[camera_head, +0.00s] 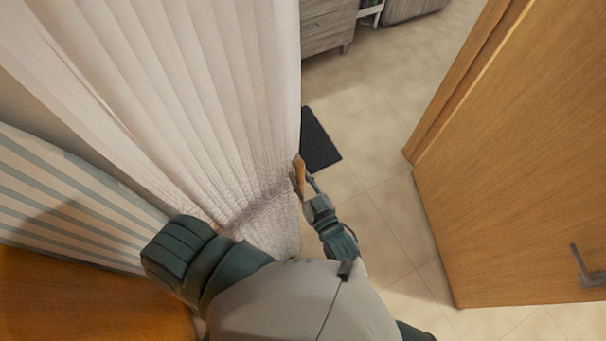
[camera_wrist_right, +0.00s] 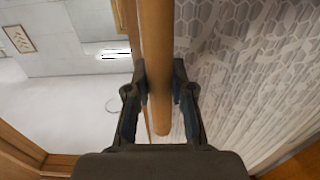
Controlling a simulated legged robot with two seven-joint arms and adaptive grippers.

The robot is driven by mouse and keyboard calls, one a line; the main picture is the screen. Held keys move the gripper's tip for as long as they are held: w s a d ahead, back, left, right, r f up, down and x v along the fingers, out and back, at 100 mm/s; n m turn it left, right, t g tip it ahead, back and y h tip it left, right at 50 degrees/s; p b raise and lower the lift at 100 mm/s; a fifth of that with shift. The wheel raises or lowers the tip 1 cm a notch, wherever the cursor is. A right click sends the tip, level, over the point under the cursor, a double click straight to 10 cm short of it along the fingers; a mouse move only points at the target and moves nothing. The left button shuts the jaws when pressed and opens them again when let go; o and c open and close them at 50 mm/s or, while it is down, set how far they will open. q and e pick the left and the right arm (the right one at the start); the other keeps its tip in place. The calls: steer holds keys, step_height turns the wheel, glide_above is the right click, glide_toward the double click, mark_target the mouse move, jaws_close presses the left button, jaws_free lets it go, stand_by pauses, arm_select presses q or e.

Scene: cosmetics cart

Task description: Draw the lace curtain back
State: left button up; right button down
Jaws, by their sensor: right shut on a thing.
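The pale, pleated lace curtain (camera_head: 190,90) hangs across the left and middle of the head view, with its free edge near the centre. My right gripper (camera_head: 300,178) is at that edge, shut on a wooden rod (camera_head: 299,166). In the right wrist view the rod (camera_wrist_right: 154,60) passes between the two fingers of the right gripper (camera_wrist_right: 158,95). The patterned curtain (camera_wrist_right: 250,60) fills the right side there, beside the rod. How the rod joins the curtain cannot be told. My left gripper is not in view.
A wooden door (camera_head: 520,170) with a metal handle (camera_head: 585,270) stands at the right. A dark mat (camera_head: 319,140) lies on the tiled floor past the curtain edge. A grey drawer unit (camera_head: 327,25) stands at the back. A striped surface (camera_head: 70,195) is at left.

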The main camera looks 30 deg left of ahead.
steer(key=shift+r, duration=0.2)
steer(key=c, duration=1)
jaws_free()
steer(key=shift+w, duration=0.1)
steer(key=shift+a+f, duration=0.1)
steer(key=shift+f, duration=0.05)
steer(key=v, duration=1.2)
steer(key=shift+a, duration=0.15)
